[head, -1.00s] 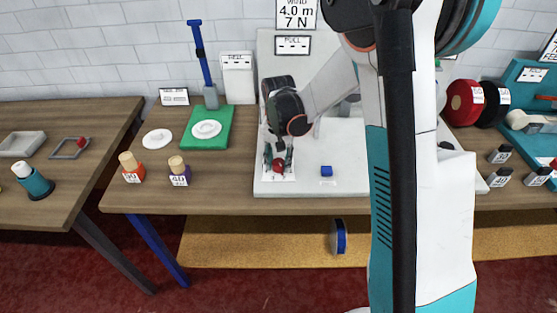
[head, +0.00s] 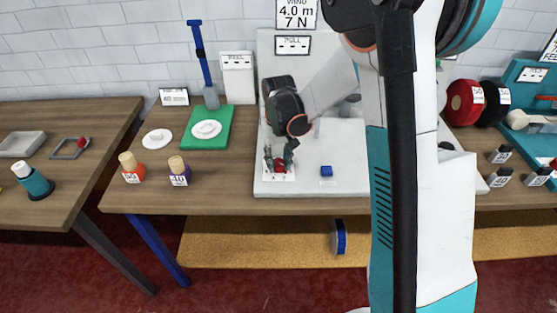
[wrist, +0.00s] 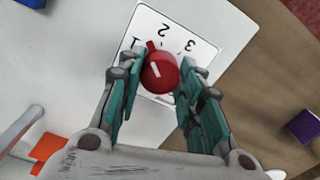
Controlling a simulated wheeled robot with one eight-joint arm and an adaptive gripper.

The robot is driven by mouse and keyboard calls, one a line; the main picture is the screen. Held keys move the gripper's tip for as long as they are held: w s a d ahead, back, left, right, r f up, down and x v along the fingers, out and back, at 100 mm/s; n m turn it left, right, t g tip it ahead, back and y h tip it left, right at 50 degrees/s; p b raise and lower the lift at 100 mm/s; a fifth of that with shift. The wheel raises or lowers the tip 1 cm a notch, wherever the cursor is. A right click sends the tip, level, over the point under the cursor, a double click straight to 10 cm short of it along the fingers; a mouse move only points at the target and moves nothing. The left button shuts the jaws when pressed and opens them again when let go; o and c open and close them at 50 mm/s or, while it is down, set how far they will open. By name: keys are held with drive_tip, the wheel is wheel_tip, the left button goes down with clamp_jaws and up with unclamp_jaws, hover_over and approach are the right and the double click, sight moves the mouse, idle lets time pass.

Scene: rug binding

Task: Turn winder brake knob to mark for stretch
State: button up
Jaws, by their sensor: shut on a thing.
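The red brake knob (wrist: 160,72) stands on a white dial plate (wrist: 175,30) marked 1, 2 and 3 in the wrist view. Its small red nub points towards the 1 side, and a white line runs on its top. My gripper (wrist: 157,74) is shut on the knob, one teal-padded finger on each side. In the head view my gripper (head: 280,158) is over the knob (head: 280,166) at the front left of the white winder base (head: 345,180). The lower part of the dial is hidden by the fingers.
A blue block (head: 326,171) sits on the winder base right of the dial. A wall sign (head: 296,14) reads 4.0 m, 7 N.

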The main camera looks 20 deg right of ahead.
sight(278, 162)
drive_tip(key=n, duration=0.4)
drive_tip(key=shift+n, duration=0.4)
idle(0.4)
drive_tip(key=o, duration=1.1)
drive_tip(key=shift+c, duration=0.2)
wheel_tip(278, 162, up, 12)
